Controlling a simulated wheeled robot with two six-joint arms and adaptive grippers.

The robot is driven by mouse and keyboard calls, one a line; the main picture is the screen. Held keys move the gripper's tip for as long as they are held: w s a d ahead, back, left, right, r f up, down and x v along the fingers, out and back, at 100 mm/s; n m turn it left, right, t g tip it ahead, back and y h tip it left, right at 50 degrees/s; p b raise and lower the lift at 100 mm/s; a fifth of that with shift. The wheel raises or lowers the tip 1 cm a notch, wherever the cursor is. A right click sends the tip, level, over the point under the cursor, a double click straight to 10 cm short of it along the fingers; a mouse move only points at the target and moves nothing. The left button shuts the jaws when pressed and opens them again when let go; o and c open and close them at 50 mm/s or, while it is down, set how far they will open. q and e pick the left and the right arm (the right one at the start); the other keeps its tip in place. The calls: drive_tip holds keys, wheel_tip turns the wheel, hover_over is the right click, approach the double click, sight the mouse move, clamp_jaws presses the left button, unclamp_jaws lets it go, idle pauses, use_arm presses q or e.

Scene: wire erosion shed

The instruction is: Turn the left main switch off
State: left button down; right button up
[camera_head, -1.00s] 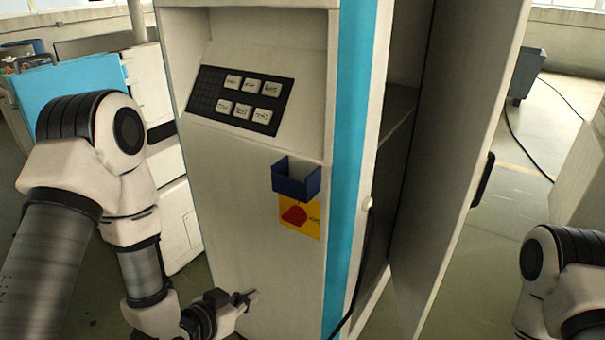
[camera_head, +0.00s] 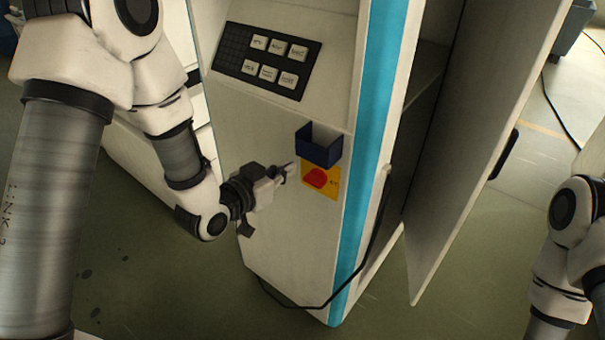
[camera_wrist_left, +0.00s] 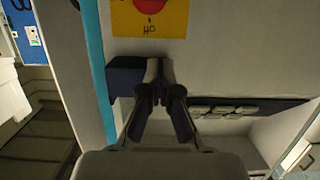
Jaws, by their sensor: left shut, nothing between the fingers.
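The main switch is a red knob (camera_head: 318,178) on a yellow plate (camera_head: 333,184) on the front of the white cabinet, under a small blue box. My left gripper (camera_head: 290,168) is shut and empty, just left of the yellow plate in the head view. In the left wrist view the yellow plate (camera_wrist_left: 140,22) and part of the red knob (camera_wrist_left: 151,4) show at the top edge, upside down. The shut fingertips (camera_wrist_left: 158,68) lie over the blue box's edge there, apart from the knob. My right gripper is out of view; only my right arm shows at the right edge.
The open blue box (camera_head: 318,148) juts out just above the switch. A black key panel (camera_head: 268,60) is higher up. The cabinet door (camera_head: 480,150) stands open at the right. A black cable (camera_head: 300,303) runs along the cabinet's foot.

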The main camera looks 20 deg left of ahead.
sight(313, 169)
use_arm(q)
drive_tip(key=w+f, duration=0.2)
drive_tip(key=w+d+f+p, duration=0.1)
drive_tip(key=w, duration=0.1)
drive_tip(key=w+d+f, duration=0.1)
drive_tip(key=f, duration=0.1)
drive_tip(key=shift+w+f, duration=0.35)
drive_tip(key=shift+w, duration=0.05)
drive_tip(key=shift+s+r, duration=0.1)
